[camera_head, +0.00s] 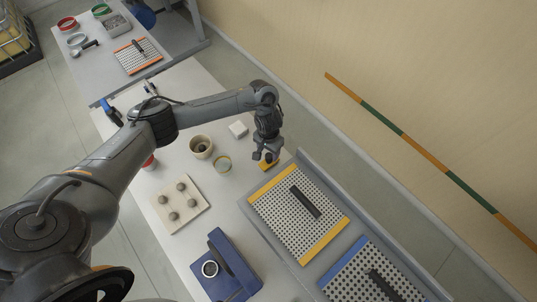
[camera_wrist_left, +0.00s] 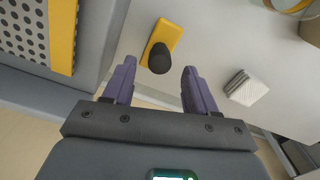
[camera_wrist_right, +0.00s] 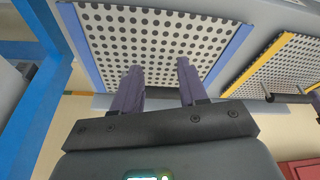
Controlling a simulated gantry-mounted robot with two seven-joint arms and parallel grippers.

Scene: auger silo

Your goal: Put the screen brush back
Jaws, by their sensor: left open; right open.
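A small yellow block with a black knob, which looks like the screen brush (camera_wrist_left: 163,40), lies on the grey table. In the head view it shows as a yellow patch (camera_head: 268,166), partly hidden by my left gripper (camera_head: 264,157). My left gripper is open above it. In the left wrist view the knob stands just beyond the gap between the fingertips (camera_wrist_left: 157,72), and nothing is between the fingers. My right gripper (camera_wrist_right: 158,78) is open and empty in front of a blue-edged perforated screen (camera_wrist_right: 150,40). It does not show in the head view.
A yellow-edged screen (camera_head: 275,213) with a black bar lies beside the brush. A white block (camera_head: 238,130), a round tan pot (camera_head: 201,147), a ring-shaped dish (camera_head: 222,163), a pegged board (camera_head: 181,203) and a blue device (camera_head: 226,268) stand nearby. A second table (camera_head: 90,74) is behind.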

